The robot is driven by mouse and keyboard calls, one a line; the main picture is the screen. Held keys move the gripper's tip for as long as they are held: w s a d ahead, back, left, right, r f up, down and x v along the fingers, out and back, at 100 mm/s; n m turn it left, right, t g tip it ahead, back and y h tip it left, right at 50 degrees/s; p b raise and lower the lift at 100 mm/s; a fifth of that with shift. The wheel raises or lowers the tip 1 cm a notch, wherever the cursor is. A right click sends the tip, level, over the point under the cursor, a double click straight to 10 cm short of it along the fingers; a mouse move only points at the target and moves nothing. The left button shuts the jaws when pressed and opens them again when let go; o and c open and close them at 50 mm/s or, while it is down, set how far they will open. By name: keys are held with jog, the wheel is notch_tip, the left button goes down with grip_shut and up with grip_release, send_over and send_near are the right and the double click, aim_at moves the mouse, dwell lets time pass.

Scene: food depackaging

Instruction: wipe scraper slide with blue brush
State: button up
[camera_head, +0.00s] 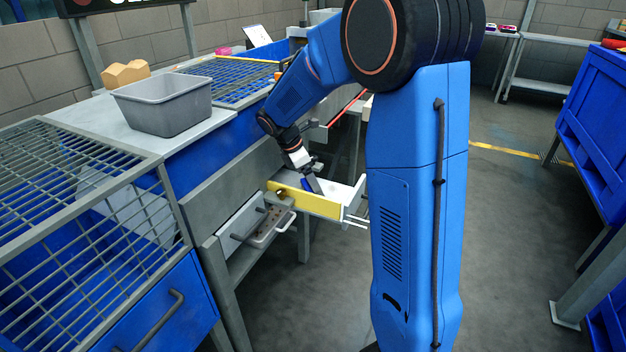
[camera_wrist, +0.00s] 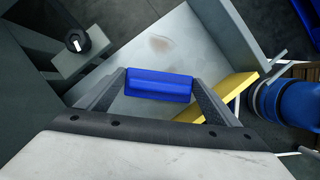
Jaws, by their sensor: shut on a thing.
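My gripper (camera_wrist: 160,95) is shut on the blue brush (camera_wrist: 160,84), which lies across between the two fingers in the wrist view. In the head view my gripper (camera_head: 309,172) reaches down into the open scraper slide, and the brush (camera_head: 313,185) shows as a small blue piece below it. The scraper slide (camera_head: 332,188) is a pale tray with a yellow front strip (camera_head: 318,204). In the wrist view the slide's pale surface (camera_wrist: 190,38) bears a faint brownish smudge (camera_wrist: 160,43) just beyond the brush. I cannot tell whether the brush touches the surface.
A grey bin (camera_head: 163,103) stands on the worktop left of my arm. Wire grids (camera_head: 75,165) cover blue bins on the left. A perforated holder with a handle (camera_head: 270,222) sits below the slide. Open floor (camera_head: 520,230) lies to the right.

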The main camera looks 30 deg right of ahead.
jog(key=shift+s+d+f, duration=0.1)
jog(key=shift+s+d, duration=0.5)
jog(key=shift+s, duration=0.15)
jog(key=shift+s+d+f, duration=0.1)
jog(key=shift+s+d, duration=0.45)
jog(key=shift+s, duration=0.2)
jog(key=shift+s+d+r, duration=0.1)
jog(key=shift+s+d, duration=1.05)
jog(key=shift+s, duration=0.3)
notch_tip(320, 180, up, 6)
jog(key=shift+r, duration=0.15)
jog(key=shift+r, duration=1.4)
